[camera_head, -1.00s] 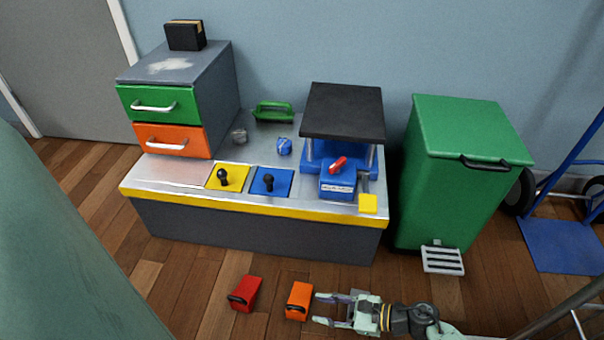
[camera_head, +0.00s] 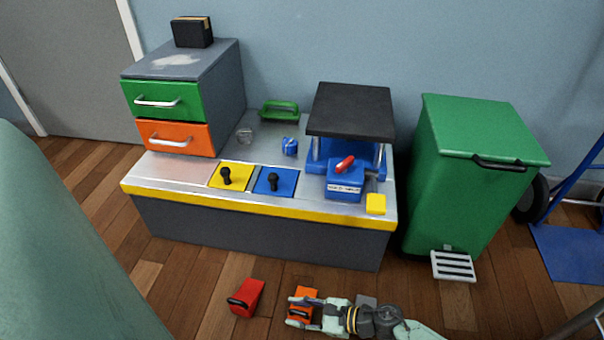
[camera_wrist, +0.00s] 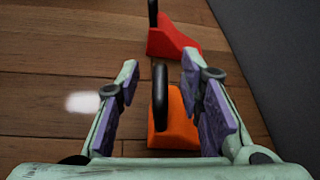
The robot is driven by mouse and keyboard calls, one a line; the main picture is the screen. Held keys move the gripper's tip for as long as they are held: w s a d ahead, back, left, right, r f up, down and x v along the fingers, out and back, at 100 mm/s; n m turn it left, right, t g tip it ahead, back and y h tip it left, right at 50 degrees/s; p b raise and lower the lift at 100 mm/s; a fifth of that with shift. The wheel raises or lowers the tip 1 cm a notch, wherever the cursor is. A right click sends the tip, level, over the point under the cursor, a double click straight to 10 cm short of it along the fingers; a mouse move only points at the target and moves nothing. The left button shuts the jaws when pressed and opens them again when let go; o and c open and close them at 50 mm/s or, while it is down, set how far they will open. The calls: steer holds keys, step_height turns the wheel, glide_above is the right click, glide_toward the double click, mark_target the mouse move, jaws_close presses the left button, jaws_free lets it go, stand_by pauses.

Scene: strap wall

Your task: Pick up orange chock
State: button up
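The orange chock (camera_head: 304,297) is on the wooden floor in front of the bench. In the head view my gripper (camera_head: 298,310) is over it and partly hides it. In the wrist view the orange chock (camera_wrist: 174,125) with its black handle (camera_wrist: 160,97) lies between my two fingers. The gripper (camera_wrist: 160,100) is open, with a gap visible between each finger pad and the chock. The chock's near end is hidden behind the gripper body.
A red chock (camera_head: 246,297) lies on the floor just left of the orange one; it also shows in the wrist view (camera_wrist: 172,40). The bench (camera_head: 260,236) stands behind, and a green bin (camera_head: 465,180) stands to the right. Floor left of the red chock is clear.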

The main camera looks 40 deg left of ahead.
steer(key=shift+a, duration=0.1)
jaws_close()
stand_by(0.4)
stand_by(0.7)
